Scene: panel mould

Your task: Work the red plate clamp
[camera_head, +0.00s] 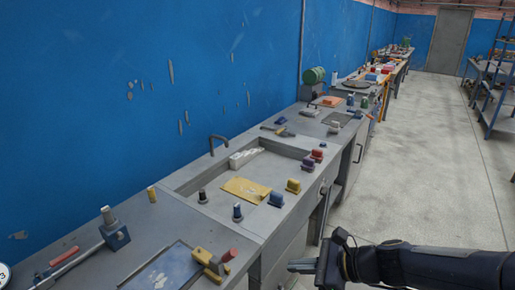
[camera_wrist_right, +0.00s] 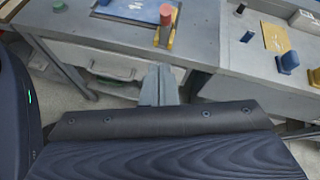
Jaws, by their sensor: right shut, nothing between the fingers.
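My left gripper is not in view.
A grey sink-like recess (camera_head: 182,187) holds a yellow plate (camera_head: 246,189); several coloured knobs line its front. A blue block (camera_head: 117,238) with a grey bar and a red rod (camera_head: 64,256) are at the left. The floor (camera_head: 420,170) at the right is clear.

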